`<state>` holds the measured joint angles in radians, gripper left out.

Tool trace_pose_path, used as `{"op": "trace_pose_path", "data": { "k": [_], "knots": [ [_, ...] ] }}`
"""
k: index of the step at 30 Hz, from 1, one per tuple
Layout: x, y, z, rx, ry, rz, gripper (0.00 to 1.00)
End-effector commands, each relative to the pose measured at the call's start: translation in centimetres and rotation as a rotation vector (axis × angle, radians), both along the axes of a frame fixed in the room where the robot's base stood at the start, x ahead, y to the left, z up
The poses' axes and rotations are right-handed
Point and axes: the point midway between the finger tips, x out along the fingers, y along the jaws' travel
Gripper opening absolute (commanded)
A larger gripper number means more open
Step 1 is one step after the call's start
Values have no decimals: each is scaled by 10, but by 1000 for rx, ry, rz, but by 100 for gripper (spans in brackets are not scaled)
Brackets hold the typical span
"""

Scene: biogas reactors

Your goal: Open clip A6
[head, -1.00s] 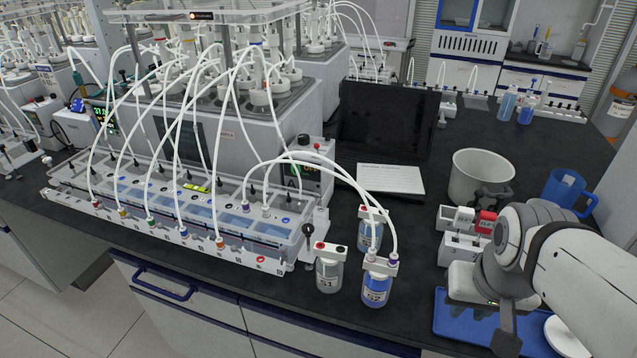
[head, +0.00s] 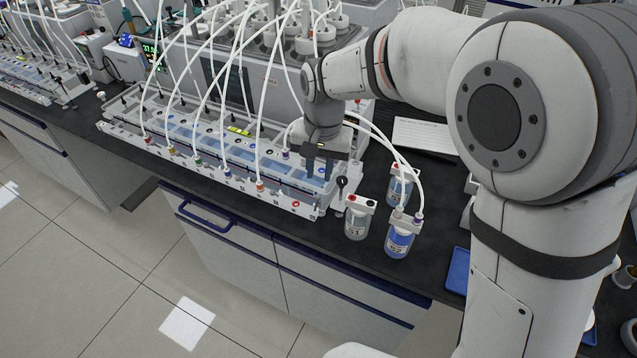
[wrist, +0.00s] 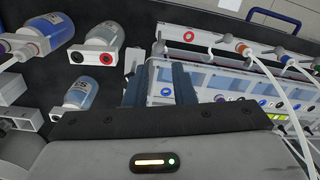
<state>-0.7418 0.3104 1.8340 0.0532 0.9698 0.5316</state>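The white tray unit (head: 215,180) has a row of ports with coloured rings along its front, several with white tubes. No label reading A6 is legible, so I cannot tell which clip is A6. A red-ringed port (head: 296,204) without a tube is at the right end; it also shows in the wrist view (wrist: 189,36). My gripper (head: 318,171) points down over the right end of the unit. Its two dark fingers stand apart with nothing visible between them; the wrist view shows the gripper too (wrist: 158,85). Part of the unit behind the fingers is hidden.
Bottle S1 (head: 356,224), the blue bottle S2 (head: 399,240) and a third bottle (head: 400,188) stand just right of the unit. White tubes arch from the unit to the bottles, close to my gripper. A blue tray (head: 458,270) lies at the right.

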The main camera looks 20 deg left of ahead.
Motion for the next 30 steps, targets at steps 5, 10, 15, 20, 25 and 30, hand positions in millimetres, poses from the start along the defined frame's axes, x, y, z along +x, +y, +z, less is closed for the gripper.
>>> {"op": "trace_pose_path", "data": {
  "k": [5, 10, 15, 20, 25, 30],
  "knots": [
    [-1, 0, -29, -4, 4, 0, 23],
    [-1, 1, -54, -4, 3, 1, 23],
    [-1, 2, -67, -2, 2, 1, 23],
    [-1, 3, -70, 0, 0, 2, 23],
    [-1, 3, -70, 0, 0, 2, 20],
    [-1, 3, -70, 0, 0, 2, 6]
  ]
}}
